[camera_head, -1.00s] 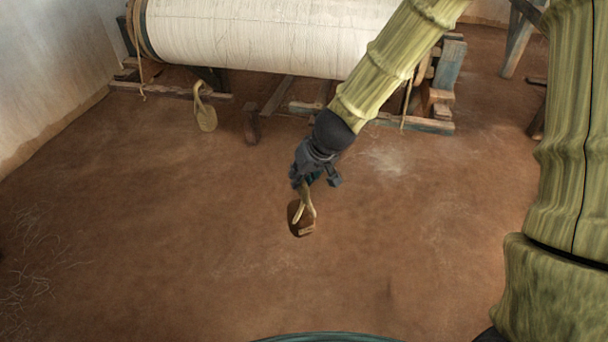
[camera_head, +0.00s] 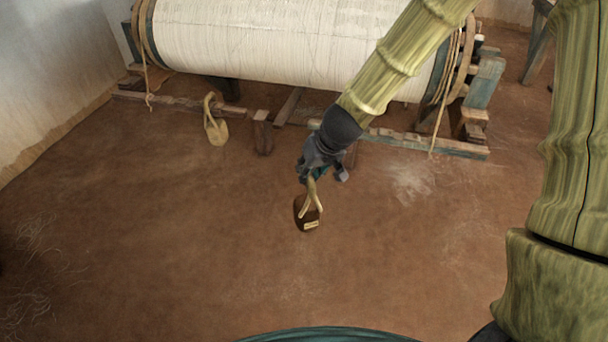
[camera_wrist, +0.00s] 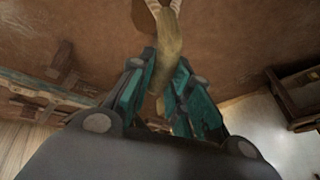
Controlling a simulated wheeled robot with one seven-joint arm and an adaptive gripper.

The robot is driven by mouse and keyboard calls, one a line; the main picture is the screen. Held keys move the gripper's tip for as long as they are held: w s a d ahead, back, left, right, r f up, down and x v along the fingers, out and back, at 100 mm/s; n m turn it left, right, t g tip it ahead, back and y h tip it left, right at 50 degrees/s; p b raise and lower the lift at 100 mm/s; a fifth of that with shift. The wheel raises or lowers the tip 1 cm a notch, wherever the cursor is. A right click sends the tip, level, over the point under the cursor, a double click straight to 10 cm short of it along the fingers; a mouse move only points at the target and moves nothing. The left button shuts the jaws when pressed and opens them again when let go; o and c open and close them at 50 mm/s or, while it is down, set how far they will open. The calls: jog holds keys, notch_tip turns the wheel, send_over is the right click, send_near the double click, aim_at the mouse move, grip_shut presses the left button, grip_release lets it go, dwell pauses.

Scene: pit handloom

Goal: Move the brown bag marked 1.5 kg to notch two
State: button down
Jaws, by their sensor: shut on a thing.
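A small brown bag (camera_head: 305,217) with a pale label hangs below my gripper (camera_head: 316,174) in the head view. The label's writing is too small to read. My gripper is shut on the bag's tan strap, and the strap (camera_wrist: 168,45) runs between the teal fingers (camera_wrist: 160,95) in the wrist view. Only an edge of the bag (camera_wrist: 150,12) shows at the top there. A tan bag (camera_head: 216,131) hangs by its loop at the low wooden rail (camera_head: 180,102). No notch markings are readable, and my arm hides part of the rail.
A large roller of white warp (camera_head: 270,45) lies across the back with ropes at both ends. A wooden post (camera_head: 262,135) stands by the rail. A blue-worn wooden frame (camera_head: 484,85) is at the right. The earthen floor (camera_head: 180,240) in front is clear.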

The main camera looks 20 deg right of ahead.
jog(key=w+d+r+m+h+p, duration=0.1)
jog(key=w+d+m+h+p, duration=0.3)
jog(key=d, duration=0.9)
jog(key=w+d+r+m+y+p, duration=0.1)
jog(key=w+d+m+p, duration=0.2)
jog(key=w+d+p, duration=0.75)
jog(key=s+a+r+b, duration=0.1)
jog(key=s+b, duration=0.5)
jog(key=s, duration=0.6)
jog(key=shift+a+t+b, duration=0.3)
jog(key=shift+a, duration=0.2)
jog(key=shift+s+r, duration=0.1)
